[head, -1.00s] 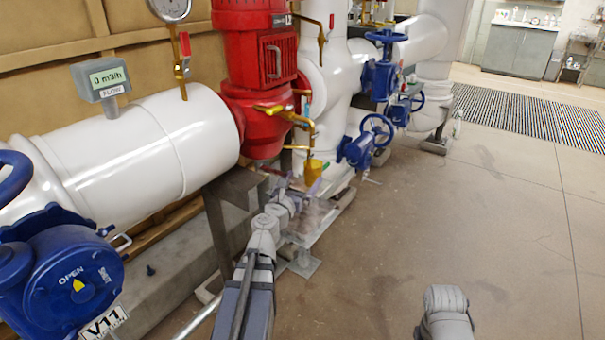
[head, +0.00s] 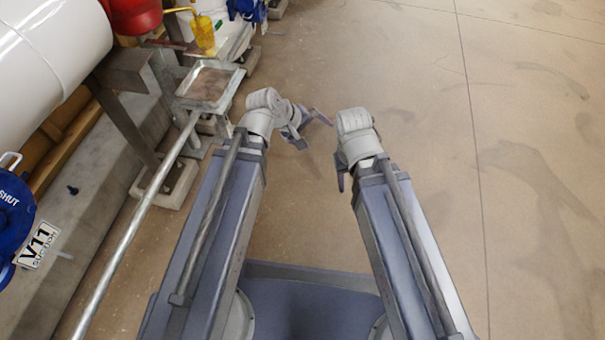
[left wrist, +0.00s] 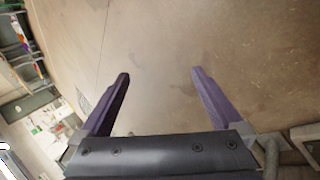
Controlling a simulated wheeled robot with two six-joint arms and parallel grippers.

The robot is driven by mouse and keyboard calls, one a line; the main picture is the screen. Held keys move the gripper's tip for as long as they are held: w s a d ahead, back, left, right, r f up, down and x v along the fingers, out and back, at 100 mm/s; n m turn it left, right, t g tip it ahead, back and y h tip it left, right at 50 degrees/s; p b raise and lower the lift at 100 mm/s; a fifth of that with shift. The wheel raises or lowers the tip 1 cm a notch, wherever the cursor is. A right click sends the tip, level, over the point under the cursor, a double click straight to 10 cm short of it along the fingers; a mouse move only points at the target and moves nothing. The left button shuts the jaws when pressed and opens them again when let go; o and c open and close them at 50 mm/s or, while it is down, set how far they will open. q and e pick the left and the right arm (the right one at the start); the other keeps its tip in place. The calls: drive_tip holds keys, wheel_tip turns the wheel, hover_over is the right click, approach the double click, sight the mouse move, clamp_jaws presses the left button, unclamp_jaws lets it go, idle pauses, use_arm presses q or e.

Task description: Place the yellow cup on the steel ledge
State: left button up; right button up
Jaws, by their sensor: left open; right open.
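The yellow cup (head: 203,35) is at the top left of the head view, by a thin yellow spout. My left gripper (head: 312,132) is open, in front of and right of the tray, apart from both. In the left wrist view its fingers (left wrist: 160,78) are spread and empty over bare floor. My right gripper (head: 341,178) is open, lower and further right, largely hidden behind its wrist.
A long steel pole (head: 130,225) slants from the tray toward the lower left. A grey steel support (head: 125,75) stands left of the tray, near a white pipe (head: 50,45) and red pump (head: 135,12). A blue valve (head: 15,215) is far left. The floor on the right is clear.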

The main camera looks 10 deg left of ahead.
use_arm(q)
drive_tip(key=s+f+m+g+y, duration=0.2)
drive_tip(key=s+m+y, duration=0.1)
drive_tip(key=s+m, duration=0.2)
drive_tip(key=s+a+f+m+g+y, duration=0.1)
drive_tip(key=s+f+m+g+y, duration=0.1)
drive_tip(key=s+m+y, duration=0.2)
drive_tip(key=s+m, duration=0.2)
drive_tip(key=shift+s+a+g, duration=0.3)
drive_tip(key=shift+g, duration=0.1)
drive_tip(key=shift+f, duration=0.1)
idle(0.3)
